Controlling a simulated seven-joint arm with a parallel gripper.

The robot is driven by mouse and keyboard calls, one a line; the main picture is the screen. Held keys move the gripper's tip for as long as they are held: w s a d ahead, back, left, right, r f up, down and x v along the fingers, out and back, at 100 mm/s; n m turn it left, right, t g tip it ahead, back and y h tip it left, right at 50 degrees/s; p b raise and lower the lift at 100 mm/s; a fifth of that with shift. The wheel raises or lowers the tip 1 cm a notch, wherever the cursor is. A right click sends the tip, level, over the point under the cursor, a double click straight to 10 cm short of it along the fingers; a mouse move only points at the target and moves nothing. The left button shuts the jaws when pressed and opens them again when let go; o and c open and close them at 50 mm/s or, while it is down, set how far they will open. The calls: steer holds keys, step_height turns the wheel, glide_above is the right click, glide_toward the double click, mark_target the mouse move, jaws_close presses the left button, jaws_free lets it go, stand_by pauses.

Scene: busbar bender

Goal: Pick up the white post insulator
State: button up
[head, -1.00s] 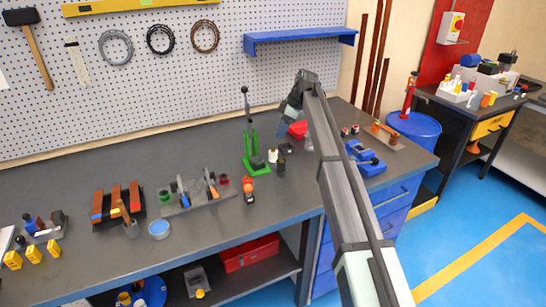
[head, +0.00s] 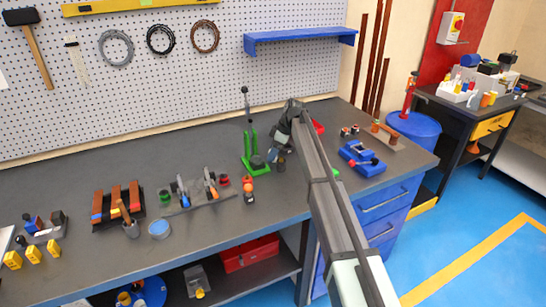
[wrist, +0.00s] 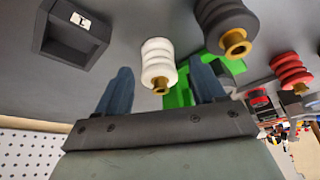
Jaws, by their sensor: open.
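The white post insulator (wrist: 158,62) is ribbed, with a brass stud at its near end. In the wrist view it lies between the two blue-grey fingers of my gripper (wrist: 160,75), with visible gaps on both sides. The fingers are open and hold nothing. In the head view my gripper (head: 279,153) is low over the bench, just right of the green press (head: 248,145). There the white insulator cannot be made out and seems hidden behind the gripper.
In the wrist view a black ribbed insulator (wrist: 226,22) stands close to the right finger, and a red one (wrist: 291,70) farther right. A dark open box (wrist: 75,30) with a white label is at upper left. Green press parts (wrist: 178,97) show behind the fingers.

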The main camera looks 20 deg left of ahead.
steer(key=shift+a+f, duration=0.1)
steer(key=shift+f, duration=0.25)
steer(key=shift+c, duration=0.4)
steer(key=c, duration=1.1)
